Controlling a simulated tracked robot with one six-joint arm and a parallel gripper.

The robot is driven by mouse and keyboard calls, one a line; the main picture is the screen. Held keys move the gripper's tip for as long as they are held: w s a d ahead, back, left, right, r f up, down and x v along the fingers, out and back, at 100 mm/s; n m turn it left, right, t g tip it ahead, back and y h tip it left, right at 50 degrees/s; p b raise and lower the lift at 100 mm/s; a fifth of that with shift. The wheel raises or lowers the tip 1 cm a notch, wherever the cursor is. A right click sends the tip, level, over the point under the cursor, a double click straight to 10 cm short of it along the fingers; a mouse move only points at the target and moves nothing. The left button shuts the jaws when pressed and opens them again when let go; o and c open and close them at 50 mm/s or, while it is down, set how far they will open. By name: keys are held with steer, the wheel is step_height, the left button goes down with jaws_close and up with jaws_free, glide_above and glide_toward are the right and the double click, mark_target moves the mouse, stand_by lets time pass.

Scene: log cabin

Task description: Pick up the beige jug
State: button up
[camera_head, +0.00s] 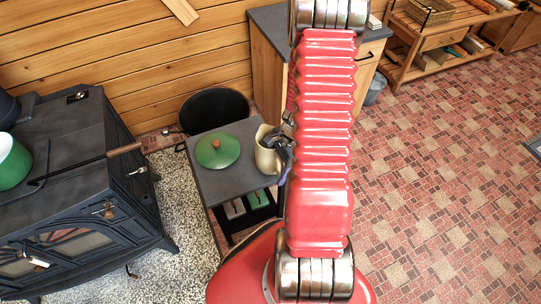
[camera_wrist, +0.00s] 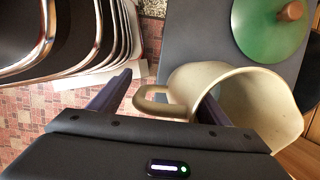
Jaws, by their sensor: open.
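The beige jug (camera_head: 266,152) stands upright on a small dark side table (camera_head: 219,187), near its right edge. My gripper (camera_head: 283,142) is at the jug's right side, partly hidden by my red arm. In the wrist view my gripper (camera_wrist: 167,88) is open, and the handle of the jug (camera_wrist: 240,92) lies between its two fingers. The left finger is clear of the handle. The right finger overlaps the jug's near rim; I cannot tell whether it is inside the mouth or touches the wall.
A green lid (camera_head: 217,150) with a wooden knob lies on the table left of the jug. A black stove (camera_head: 78,190) with a green pot (camera_head: 12,163) stands at the left. The tiled floor at the right is clear.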

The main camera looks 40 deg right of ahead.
steer(key=shift+c, duration=0.2)
stand_by(0.3)
steer(key=c, duration=1.7)
steer(key=shift+c, duration=0.2)
steer(key=shift+r, duration=0.2)
step_height(320, 180, up, 10)
steer(key=shift+f, duration=0.2)
stand_by(0.3)
steer(key=shift+w, duration=0.1)
stand_by(0.9)
